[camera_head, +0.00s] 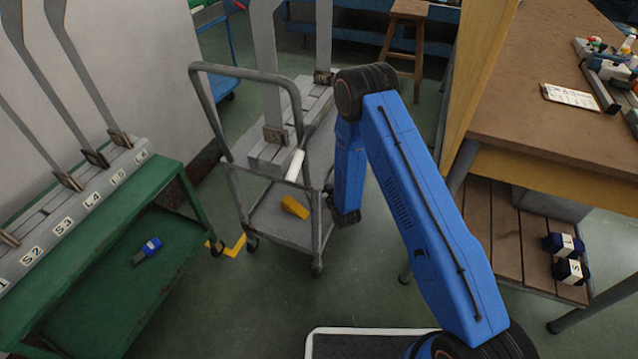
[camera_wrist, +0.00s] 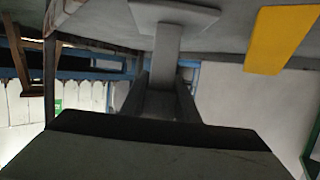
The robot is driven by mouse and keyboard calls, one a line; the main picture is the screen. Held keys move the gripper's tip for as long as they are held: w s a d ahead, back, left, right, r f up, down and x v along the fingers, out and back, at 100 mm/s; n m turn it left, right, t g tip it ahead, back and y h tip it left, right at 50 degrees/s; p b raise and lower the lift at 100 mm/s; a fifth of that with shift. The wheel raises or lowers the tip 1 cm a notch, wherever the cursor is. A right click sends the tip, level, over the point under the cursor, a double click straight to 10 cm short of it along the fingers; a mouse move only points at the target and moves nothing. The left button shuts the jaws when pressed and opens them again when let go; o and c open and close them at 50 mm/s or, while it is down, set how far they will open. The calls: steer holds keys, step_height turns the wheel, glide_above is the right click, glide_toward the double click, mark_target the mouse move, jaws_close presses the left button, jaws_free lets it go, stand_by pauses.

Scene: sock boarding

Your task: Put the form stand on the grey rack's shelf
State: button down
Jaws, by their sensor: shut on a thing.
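My gripper (camera_wrist: 162,90) is shut on the narrow grey post of the form stand (camera_wrist: 167,45) in the wrist view, which looks upside down. The stand's flat foot plate shows at the top of that view, close to a grey surface; I cannot tell if they touch. In the head view my arm hides the gripper and the held stand. The wheeled grey rack (camera_head: 199,100) stands there at centre, left of my wrist, with a raised tubular handle and a low grey shelf (camera_head: 285,230).
A yellow block (camera_head: 294,207) lies on the low shelf, and shows in the wrist view (camera_wrist: 283,38). A white cylinder (camera_head: 295,165) and a grey slatted block (camera_head: 268,155) with tall forms are near it. A green table (camera_head: 100,290) stands left, a brown workbench (camera_head: 540,130) right.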

steer(key=c, duration=1.4)
jaws_free()
steer(key=shift+o, duration=0.2)
steer(key=shift+s+r, duration=0.15)
steer(key=v, duration=1.1)
steer(key=shift+s+d, duration=0.2)
steer(key=shift+s, duration=0.1)
steer(key=shift+r, duration=0.15)
